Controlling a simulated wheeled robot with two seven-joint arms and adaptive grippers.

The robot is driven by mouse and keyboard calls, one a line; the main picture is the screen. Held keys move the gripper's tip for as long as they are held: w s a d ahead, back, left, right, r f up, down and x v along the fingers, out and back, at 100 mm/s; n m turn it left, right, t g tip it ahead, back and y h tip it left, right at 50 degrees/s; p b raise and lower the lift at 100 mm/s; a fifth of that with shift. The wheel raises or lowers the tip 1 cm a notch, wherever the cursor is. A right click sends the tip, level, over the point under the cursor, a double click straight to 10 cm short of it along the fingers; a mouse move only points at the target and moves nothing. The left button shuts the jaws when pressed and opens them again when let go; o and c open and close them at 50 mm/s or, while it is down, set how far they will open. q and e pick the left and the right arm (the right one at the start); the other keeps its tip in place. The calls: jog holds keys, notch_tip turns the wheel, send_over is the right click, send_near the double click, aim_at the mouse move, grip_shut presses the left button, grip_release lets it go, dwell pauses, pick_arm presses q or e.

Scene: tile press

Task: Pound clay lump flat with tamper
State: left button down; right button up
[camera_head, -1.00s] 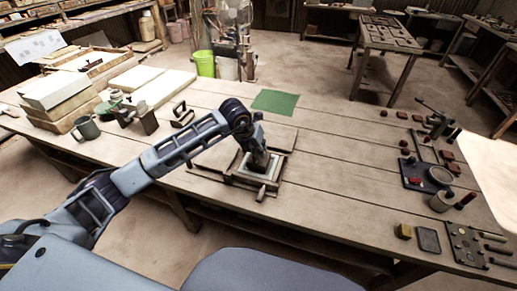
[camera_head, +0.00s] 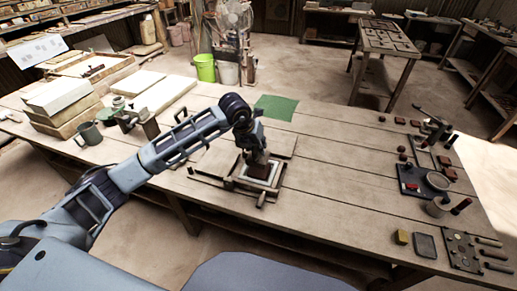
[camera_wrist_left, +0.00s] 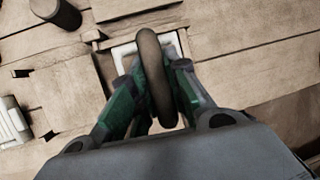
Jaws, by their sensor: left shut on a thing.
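My left gripper (camera_head: 257,155) is shut on the tamper, whose brown curved handle (camera_wrist_left: 152,75) rises between the green-sided fingers in the left wrist view. The gripper points down over a small wooden mould frame (camera_head: 233,184) with a pale inner rim on the table. A dark reddish-brown block (camera_head: 262,170) shows just below the fingers, inside the pale rim as seen from the head. I cannot tell whether it is the tamper's foot or the clay lump. In the wrist view the fingers and handle hide most of the mould's inside. My right gripper is not in view.
A grey mug (camera_head: 88,133), stacked blocks (camera_head: 62,97) and pale boards stand at the left of the table (camera_head: 340,180). A green cloth (camera_head: 275,107) lies behind the mould. Several small tools and a lever press (camera_head: 436,128) are at the right. The table between is clear.

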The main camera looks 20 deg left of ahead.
pick_arm(q)
jog(key=shift+w+d+b, duration=0.1)
jog(key=shift+w+b, duration=0.2)
jog(key=shift+w, duration=0.1)
jog(key=shift+r, duration=0.1)
dwell(0.4)
